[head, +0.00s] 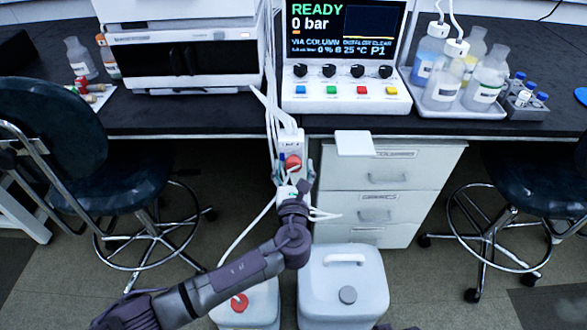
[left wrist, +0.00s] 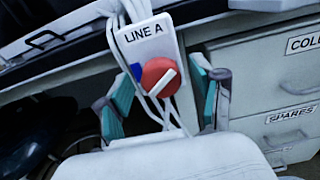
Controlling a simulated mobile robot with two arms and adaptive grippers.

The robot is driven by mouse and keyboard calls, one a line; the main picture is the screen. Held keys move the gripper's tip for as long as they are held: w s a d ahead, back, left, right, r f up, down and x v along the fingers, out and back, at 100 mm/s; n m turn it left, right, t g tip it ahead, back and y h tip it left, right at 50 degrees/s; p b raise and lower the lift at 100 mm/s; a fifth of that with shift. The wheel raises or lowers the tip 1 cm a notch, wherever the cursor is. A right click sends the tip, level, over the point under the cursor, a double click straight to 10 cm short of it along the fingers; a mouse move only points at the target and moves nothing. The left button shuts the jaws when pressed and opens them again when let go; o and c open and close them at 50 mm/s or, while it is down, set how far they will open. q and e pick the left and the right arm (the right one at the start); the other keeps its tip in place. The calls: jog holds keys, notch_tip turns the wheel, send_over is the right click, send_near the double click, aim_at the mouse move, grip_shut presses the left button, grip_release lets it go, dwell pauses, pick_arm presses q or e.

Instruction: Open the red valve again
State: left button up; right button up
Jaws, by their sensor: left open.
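The red valve (head: 292,163) is a round red knob on a white panel below the bench edge. In the left wrist view the red valve (left wrist: 160,77) has a white lever slanting up to the right, under a label reading LINE A (left wrist: 144,33). My left gripper (head: 294,174) is in front of the panel. In the left wrist view its teal-padded fingers (left wrist: 160,97) are open, one on each side of the knob, with gaps visible between pads and knob. My right gripper does not show.
White tubes (head: 270,70) run down past the panel. The instrument screen (head: 345,28) reads READY, 0 bar. Drawers (head: 372,205) stand right of the panel. White canisters (head: 345,275) stand on the floor below. A stool (head: 75,150) is at left, another (head: 530,180) at right.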

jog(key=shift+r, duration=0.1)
pick_arm(q)
jog(key=c, duration=1.1)
jog(key=shift+n, duration=0.7)
jog(key=n+b, duration=0.1)
jog(key=n, duration=0.3)
jog(key=n+b, duration=0.2)
jog(key=n, duration=0.2)
jog(key=shift+a+f+n+b, duration=0.15)
jog(key=shift+n+b, duration=0.15)
jog(key=shift+n, duration=0.5)
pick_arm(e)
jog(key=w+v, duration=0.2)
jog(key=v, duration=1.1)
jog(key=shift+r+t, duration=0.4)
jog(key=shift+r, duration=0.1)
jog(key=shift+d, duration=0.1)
